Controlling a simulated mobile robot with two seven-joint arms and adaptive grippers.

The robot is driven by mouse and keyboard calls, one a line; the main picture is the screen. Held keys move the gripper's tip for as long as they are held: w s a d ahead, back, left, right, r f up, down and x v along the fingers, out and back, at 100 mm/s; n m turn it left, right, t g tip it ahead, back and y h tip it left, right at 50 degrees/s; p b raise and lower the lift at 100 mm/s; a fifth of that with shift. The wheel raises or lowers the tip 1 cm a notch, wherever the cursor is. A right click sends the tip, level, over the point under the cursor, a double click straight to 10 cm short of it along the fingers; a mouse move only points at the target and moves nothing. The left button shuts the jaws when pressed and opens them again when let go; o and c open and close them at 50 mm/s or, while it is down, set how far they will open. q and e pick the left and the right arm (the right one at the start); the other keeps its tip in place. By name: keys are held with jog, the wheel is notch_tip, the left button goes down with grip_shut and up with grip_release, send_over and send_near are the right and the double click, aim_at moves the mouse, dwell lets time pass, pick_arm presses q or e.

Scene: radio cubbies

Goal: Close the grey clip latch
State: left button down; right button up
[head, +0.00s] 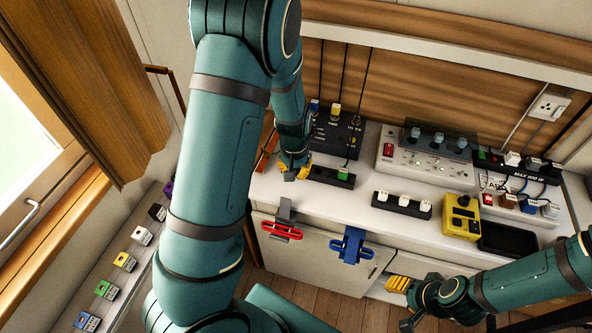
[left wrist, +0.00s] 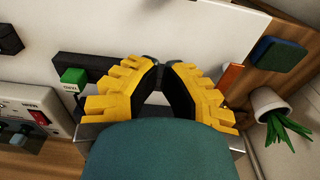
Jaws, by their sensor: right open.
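On the front edge of the white counter, a small grey part (head: 286,208), which looks like the grey clip latch, stands upright above a red-handled latch (head: 282,231). Whether it is separate from the red one is hard to tell. A blue latch (head: 352,244) hangs further right. My left gripper (head: 294,171) is above the counter, behind the grey part and apart from it. Its yellow fingers fill the left wrist view (left wrist: 160,80); nothing is clearly held, and their gap is unclear. My right gripper (head: 400,300) is open and empty, low in front of the counter.
A black strip with a green switch (head: 332,176) lies beside my left gripper. Behind are a black box (head: 335,133) and a grey panel (head: 425,155). A white-switch strip (head: 402,206) and yellow device (head: 461,217) stand right. A potted plant (left wrist: 275,110) shows at left wrist.

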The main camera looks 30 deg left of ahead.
aim_at(296, 190)
pick_arm(q)
jog(key=f, duration=0.2)
jog(key=f+b, duration=0.1)
jog(key=f, duration=0.4)
jog(key=shift+w+a+f+b, duration=0.1)
jog(key=shift+w+f+b, duration=0.05)
jog(key=shift+w+b, duration=0.15)
jog(key=s, duration=0.1)
jog(key=s+r, duration=0.1)
jog(key=s, duration=0.1)
jog(key=shift+d+r, duration=0.15)
jog(key=shift+d, duration=0.25)
jog(key=shift+s, duration=0.4)
